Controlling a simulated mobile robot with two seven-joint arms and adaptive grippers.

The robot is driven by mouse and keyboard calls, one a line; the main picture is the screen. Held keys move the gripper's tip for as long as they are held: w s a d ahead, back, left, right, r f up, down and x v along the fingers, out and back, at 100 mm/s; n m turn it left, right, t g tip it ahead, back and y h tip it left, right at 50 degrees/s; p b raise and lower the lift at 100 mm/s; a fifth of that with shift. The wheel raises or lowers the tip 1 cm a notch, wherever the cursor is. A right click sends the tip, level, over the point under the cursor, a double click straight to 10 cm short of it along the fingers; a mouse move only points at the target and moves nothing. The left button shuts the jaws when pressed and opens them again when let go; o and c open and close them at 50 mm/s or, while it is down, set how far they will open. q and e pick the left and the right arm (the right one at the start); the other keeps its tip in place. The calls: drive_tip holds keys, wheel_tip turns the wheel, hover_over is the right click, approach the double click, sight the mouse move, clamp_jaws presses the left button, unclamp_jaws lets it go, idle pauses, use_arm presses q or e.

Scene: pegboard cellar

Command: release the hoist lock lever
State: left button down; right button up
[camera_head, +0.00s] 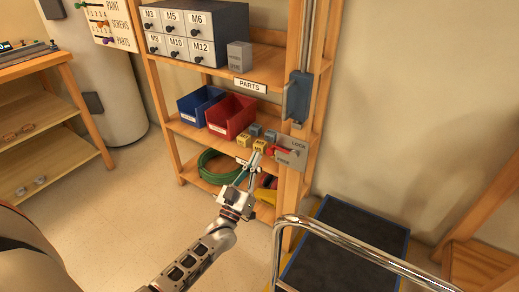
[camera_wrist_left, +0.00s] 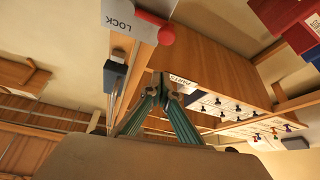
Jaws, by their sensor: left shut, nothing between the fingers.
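The red lever (camera_head: 279,151) is on a grey plate (camera_head: 295,158) fixed to the shelf's right front post. The plate reads LOCK at its top and a second word lower down. In the head view the lever points left, roughly level. My left gripper (camera_head: 252,159) is just left of the lever's end, fingers shut and empty. In the left wrist view the round red knob (camera_wrist_left: 166,36) and plate (camera_wrist_left: 119,14) are above the shut fingertips (camera_wrist_left: 165,85), seemingly apart from them. My right gripper is not in view.
A blue-grey block (camera_head: 298,97) sits on the rail above the plate. Yellow and grey blocks (camera_head: 243,140) and red and blue bins (camera_head: 231,116) stand on the shelf behind my gripper. A chrome handrail (camera_head: 350,244) and dark platform (camera_head: 350,235) are at the lower right.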

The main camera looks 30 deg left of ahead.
use_arm(q)
drive_tip(key=v, duration=0.4)
drive_tip(key=shift+s+r, duration=0.15)
drive_tip(key=shift+s, duration=0.05)
idle(0.4)
